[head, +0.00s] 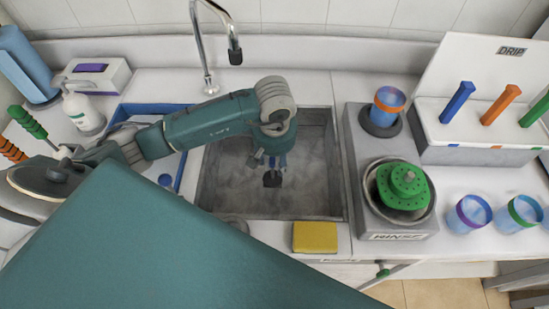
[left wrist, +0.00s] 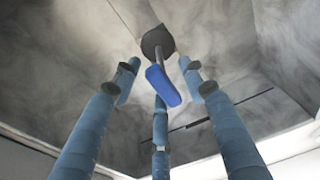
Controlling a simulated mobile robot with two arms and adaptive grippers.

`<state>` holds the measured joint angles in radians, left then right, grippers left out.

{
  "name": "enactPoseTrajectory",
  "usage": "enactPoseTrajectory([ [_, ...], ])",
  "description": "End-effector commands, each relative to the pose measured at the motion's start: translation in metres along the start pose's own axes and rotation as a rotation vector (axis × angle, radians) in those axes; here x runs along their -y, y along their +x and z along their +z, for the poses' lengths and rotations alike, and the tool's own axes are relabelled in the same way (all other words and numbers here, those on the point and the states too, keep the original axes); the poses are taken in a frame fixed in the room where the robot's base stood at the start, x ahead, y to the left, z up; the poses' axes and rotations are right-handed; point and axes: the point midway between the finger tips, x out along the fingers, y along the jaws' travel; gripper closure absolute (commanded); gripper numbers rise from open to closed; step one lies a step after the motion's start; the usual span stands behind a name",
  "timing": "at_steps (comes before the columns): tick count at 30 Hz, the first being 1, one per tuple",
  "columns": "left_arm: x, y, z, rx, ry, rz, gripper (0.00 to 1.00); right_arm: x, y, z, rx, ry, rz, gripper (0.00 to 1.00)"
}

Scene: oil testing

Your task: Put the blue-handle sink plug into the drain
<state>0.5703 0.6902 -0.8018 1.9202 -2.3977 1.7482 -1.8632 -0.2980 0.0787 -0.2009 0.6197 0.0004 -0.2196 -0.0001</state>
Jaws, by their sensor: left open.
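The sink plug has a blue handle (left wrist: 162,86) and a dark base (left wrist: 157,41); in the head view its dark base (head: 272,179) shows just below my gripper, inside the grey sink (head: 310,170). My left gripper (head: 270,163) points down into the sink, over the plug. In the left wrist view its fingers (left wrist: 160,82) are spread around the blue handle, with gaps visible beside it. I see no separate drain opening; whether the plug's base covers it, I cannot tell. My right gripper is not in view.
A yellow sponge (head: 315,237) lies on the sink's front edge. The faucet (head: 207,50) stands behind the sink. At right are a rinse station with a green perforated piece (head: 403,186), cups (head: 469,213) and a drip rack (head: 475,129). A white bottle (head: 82,108) stands at left.

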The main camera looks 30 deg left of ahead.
Motion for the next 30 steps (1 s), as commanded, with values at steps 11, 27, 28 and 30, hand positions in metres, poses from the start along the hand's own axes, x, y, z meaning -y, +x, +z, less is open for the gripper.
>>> enactPoseTrajectory([
  [11, 0.0, -0.066, -0.002, -0.008, 0.001, 0.002, 0.57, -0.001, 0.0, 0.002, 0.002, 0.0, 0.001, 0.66],
  [27, 0.0, -0.119, 0.0, -0.001, 0.0, 0.0, 0.57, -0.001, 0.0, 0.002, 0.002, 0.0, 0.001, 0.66],
  [28, 0.0, -0.119, 0.0, -0.001, 0.0, 0.0, 0.57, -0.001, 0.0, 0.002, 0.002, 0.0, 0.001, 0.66],
  [30, 0.0, -0.119, 0.0, -0.001, 0.0, 0.0, 0.57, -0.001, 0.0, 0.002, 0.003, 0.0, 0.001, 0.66],
])
